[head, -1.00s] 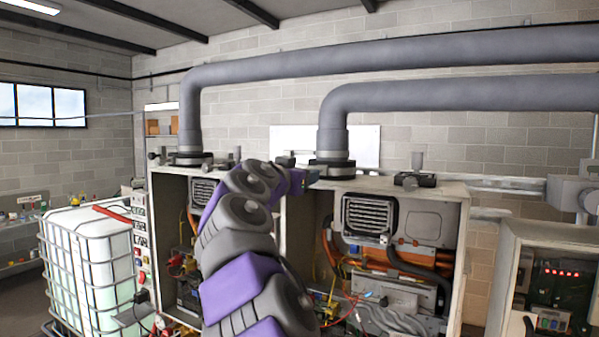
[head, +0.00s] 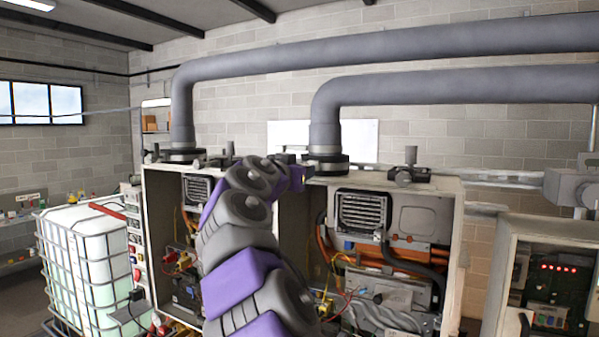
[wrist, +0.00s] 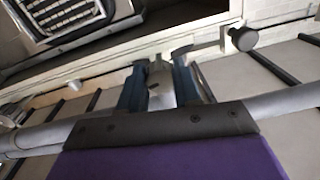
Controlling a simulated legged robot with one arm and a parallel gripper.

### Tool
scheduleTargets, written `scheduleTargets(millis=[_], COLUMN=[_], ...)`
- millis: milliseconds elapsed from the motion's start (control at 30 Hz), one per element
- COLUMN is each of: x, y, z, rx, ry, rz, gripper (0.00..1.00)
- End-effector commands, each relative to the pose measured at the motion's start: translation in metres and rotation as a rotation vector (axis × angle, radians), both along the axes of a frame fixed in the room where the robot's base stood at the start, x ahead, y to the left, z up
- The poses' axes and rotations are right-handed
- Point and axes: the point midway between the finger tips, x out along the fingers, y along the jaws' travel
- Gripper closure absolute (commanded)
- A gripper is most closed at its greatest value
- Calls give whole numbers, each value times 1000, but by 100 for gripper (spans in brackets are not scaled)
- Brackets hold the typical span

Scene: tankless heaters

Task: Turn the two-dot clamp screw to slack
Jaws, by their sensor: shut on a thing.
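My gripper (head: 297,163) is at the far end of my arm, beside the dark clamp collar (head: 328,166) at the foot of the right-hand grey flue pipe. In the wrist view the two blue jaws of my gripper (wrist: 160,88) are shut on a small grey-green piece (wrist: 157,74), which looks like a clamp screw. The jaws hide its sides, and I cannot see any dots on it. In the head view my arm and gripper hide this screw.
Another clamp collar (head: 182,156) is at the left flue pipe (head: 183,115). A separate knobbed fitting (head: 409,174) sits on top of the open right heater cabinet (head: 455,230). A control box (head: 550,280) stands at right, a white caged tank (head: 90,265) at left.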

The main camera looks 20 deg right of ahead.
Motion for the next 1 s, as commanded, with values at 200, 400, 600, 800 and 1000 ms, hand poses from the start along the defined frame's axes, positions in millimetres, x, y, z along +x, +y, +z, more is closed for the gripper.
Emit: scheduleTargets(millis=[200,400,600,800,1000], x=[0,-1,-1,-1,0], y=[2,2,2,2,4], z=[2,3,5,6,8], rx=[-33,-108,-218,-337,-456], ry=[36,133,273,423,571], rz=[3,4,3,4,5], gripper=[98,98,98,98,98])
